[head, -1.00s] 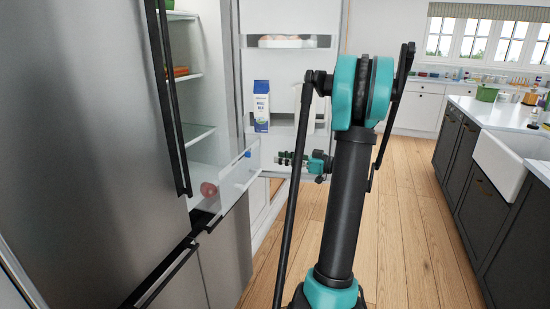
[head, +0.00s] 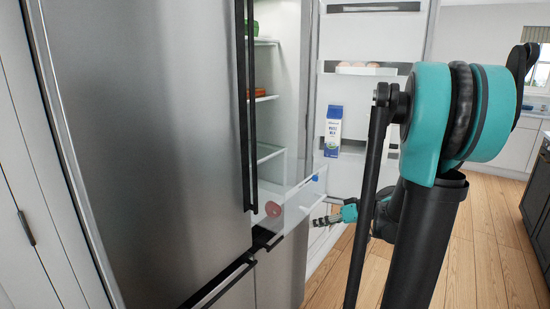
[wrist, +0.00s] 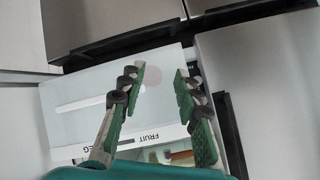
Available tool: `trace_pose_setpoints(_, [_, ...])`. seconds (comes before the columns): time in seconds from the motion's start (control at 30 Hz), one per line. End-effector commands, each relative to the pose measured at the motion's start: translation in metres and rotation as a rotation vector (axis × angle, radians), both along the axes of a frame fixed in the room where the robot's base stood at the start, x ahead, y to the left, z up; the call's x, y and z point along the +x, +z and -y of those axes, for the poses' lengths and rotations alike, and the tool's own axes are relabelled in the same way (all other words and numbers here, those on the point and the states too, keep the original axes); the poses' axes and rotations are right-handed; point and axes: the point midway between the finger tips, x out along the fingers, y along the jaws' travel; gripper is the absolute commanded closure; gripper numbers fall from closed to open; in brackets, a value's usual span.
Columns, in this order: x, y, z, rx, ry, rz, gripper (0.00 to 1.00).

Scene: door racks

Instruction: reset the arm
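My gripper (head: 328,220) shows small in the head view, beside the front of the pulled-out clear fridge drawer (head: 306,200), partly behind my arm. In the wrist view my gripper (wrist: 160,88) has its two green-padded fingers spread apart with nothing between them. The drawer (wrist: 75,125) lies beyond the fingers, with "FRUIT" lettering on it. A round reddish item (head: 273,209) is in the drawer. It shows as a faint pinkish disc in the wrist view. I cannot tell whether my gripper touches the drawer.
The fridge door (head: 390,45) stands open, with a milk carton (head: 333,130) and eggs (head: 365,69) on its shelves. A closed steel door (head: 150,140) fills the left. Wooden floor (head: 480,240) is free at the right, before dark counters (head: 537,200).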

Motion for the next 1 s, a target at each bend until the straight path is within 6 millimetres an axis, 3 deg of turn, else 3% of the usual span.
trace_pose_setpoints(0.07, [-0.030,-0.018,-0.015,-0.072,-0.042,-0.107,0.67])
trace_pose_setpoints(0.2, [-0.079,-0.049,-0.020,-0.215,-0.159,-0.263,0.67])
trace_pose_setpoints(0.4, [-0.142,-0.084,-0.003,-0.413,-0.361,-0.372,0.67])
trace_pose_setpoints(0.5, [-0.163,-0.094,0.010,-0.485,-0.451,-0.379,0.67])
trace_pose_setpoints(0.7, [-0.182,-0.101,0.027,-0.556,-0.555,-0.366,0.67])
trace_pose_setpoints(1.0, [-0.184,-0.102,0.029,-0.563,-0.571,-0.363,0.67])
